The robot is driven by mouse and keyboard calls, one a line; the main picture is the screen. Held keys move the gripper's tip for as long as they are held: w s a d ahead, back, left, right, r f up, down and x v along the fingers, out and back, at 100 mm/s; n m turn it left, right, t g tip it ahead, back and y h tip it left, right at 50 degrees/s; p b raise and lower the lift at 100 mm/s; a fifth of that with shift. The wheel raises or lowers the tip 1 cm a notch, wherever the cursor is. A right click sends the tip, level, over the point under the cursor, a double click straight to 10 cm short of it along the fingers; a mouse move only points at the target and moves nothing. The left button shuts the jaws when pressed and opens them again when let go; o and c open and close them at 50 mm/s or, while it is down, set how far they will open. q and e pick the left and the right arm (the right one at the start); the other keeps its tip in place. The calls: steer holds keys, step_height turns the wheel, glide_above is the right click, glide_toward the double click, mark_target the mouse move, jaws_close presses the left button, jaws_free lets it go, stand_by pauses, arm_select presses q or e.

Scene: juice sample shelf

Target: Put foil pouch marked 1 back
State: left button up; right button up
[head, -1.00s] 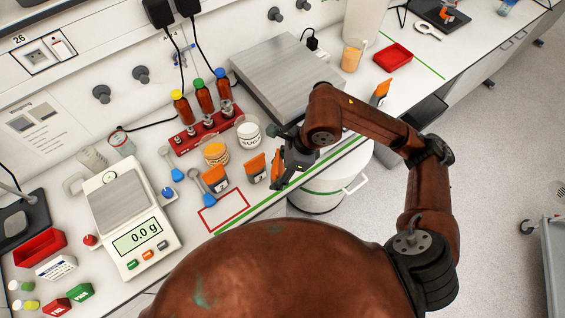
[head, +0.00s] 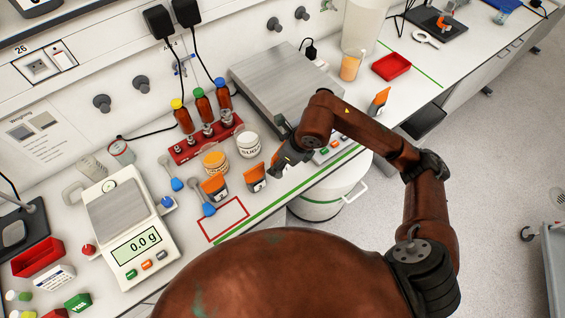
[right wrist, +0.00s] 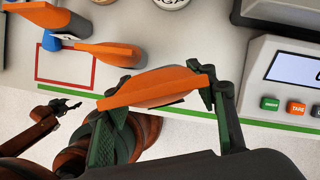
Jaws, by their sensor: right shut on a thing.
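My right gripper (right wrist: 165,105) is shut on an orange-topped foil pouch (right wrist: 155,87), held across its fingers; its number is not readable. In the head view the right gripper (head: 284,158) is above the bench's front edge, just right of a standing orange pouch (head: 254,174). Another orange pouch (head: 215,187) stands left of that one. Both also show at the upper left of the right wrist view. A red outlined rectangle (head: 202,226) is marked on the bench in front of them, empty. My left gripper (right wrist: 66,105) shows small in the right wrist view, its fingers apart.
Sugar tub (head: 248,146), orange-powder jar (head: 216,162) and red bottle rack (head: 190,152) stand behind the pouches. A balance (head: 140,243) is left, a steel-plate scale (head: 285,75) behind right. Another orange pouch (head: 379,101) stands farther right. A white bin (head: 318,207) is below the edge.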

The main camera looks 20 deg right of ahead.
steer(key=w+f, duration=0.1)
steer(key=w+d+f, duration=0.1)
steer(key=f, duration=0.2)
steer(key=shift+w+d, duration=0.3)
steer(key=shift+w, duration=0.1)
steer(key=shift+w+d+f, duration=0.1)
steer(key=shift+w+f, duration=0.1)
steer(key=shift+f, duration=1.7)
steer(key=o, duration=1.5)
steer(key=v, duration=1.2)
steer(key=shift+r, duration=0.1)
